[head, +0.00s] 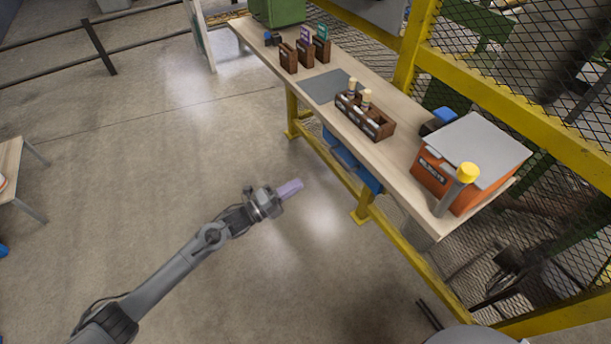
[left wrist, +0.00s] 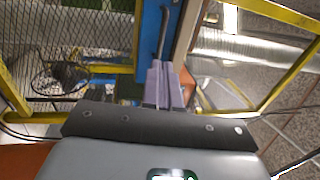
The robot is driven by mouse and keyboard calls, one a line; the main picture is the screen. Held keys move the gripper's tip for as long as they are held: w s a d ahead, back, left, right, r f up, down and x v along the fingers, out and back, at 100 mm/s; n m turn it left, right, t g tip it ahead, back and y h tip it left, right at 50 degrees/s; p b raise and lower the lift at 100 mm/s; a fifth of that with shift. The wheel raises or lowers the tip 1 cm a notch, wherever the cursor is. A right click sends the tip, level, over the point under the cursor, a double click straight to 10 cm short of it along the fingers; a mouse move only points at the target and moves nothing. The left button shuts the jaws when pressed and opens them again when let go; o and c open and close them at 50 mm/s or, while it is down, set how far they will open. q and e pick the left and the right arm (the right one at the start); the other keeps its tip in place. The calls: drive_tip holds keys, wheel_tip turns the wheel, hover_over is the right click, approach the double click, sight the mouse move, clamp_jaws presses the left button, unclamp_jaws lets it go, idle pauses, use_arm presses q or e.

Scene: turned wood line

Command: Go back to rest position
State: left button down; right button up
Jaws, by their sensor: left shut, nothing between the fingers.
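My left gripper (head: 291,188) is in the head view, over the open floor to the left of the workbench and apart from it. Its pale purple fingers are closed together with nothing between them. In the left wrist view the shut fingers (left wrist: 164,86) point away from the camera, with a blue panel and its dark handle behind them. My right gripper is not in view.
The long wooden workbench (head: 405,150) on yellow legs runs along a mesh fence. On it are a brown divided box (head: 378,127) with turned pieces, a grey mat (head: 325,86), several small holders, and an orange box (head: 455,190).

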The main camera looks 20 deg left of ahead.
use_arm(q)
drive_tip(key=s+f+n+p, duration=0.1)
drive_tip(key=s+f+p, duration=0.1)
drive_tip(key=s+f, duration=0.35)
drive_tip(key=s+d+r+n+g+y+p, duration=0.2)
drive_tip(key=s+d+r+n+y+p, duration=0.25)
drive_tip(key=s+d+n, duration=0.4)
drive_tip(key=s+a+r+n+g+y+p, duration=0.1)
drive_tip(key=s+a+r+n+g+y, duration=0.15)
drive_tip(key=s+n+g, duration=0.55)
drive_tip(key=s+a+r+n+g+y, duration=0.1)
drive_tip(key=s+a+n+g+y, duration=0.3)
drive_tip(key=s, duration=0.7)
wheel_tip(320, 180, up, 38)
drive_tip(key=d+n+p, duration=0.1)
drive_tip(key=p, duration=3.7)
drive_tip(key=shift+s+d+f+t, duration=0.15)
drive_tip(key=shift+t, duration=0.25)
